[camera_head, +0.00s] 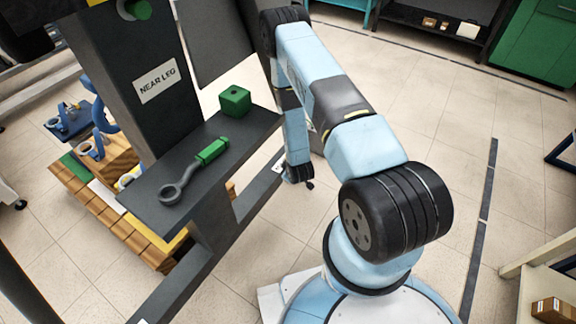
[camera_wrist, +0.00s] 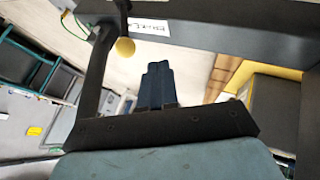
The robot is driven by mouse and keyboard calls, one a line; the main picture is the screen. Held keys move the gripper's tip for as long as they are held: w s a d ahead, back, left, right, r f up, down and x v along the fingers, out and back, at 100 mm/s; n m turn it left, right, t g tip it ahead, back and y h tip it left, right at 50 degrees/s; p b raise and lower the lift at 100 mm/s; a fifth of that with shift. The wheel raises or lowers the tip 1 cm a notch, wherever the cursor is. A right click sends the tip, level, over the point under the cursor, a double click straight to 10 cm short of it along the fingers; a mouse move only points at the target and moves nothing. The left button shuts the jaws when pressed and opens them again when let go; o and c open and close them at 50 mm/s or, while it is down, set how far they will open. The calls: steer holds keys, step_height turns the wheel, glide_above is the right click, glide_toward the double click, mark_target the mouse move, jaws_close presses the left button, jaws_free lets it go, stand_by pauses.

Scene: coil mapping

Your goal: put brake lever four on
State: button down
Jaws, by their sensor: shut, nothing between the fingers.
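In the wrist view my gripper (camera_wrist: 157,72) points away from the camera, its two dark blue fingers together with nothing seen between them. Left of the fingertips a dark lever-like rod (camera_wrist: 121,18) ends in a yellow round knob (camera_wrist: 125,46). It hangs by a dark beam (camera_wrist: 225,42) with a white label (camera_wrist: 150,28), which is too small to read surely. The knob looks apart from the fingers. I cannot tell which lever this is or its position. In the head view my arm folds down behind the shelf's right end; my fingers cannot be made out there.
In the head view a dark shelf (camera_head: 150,196) holds a green-handled ring tool (camera_head: 200,160) and a green block (camera_head: 235,101). A post labelled NEAR LEG (camera_head: 157,81) rises behind it. Wooden blocks and blue parts lie beyond.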

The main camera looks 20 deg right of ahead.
steer(key=w+d+f, duration=0.2)
steer(key=w+f, duration=0.4)
steer(key=w, duration=0.3)
steer(key=shift+w+f, duration=0.15)
steer(key=shift+f, duration=0.25)
steer(key=shift+r, duration=0.1)
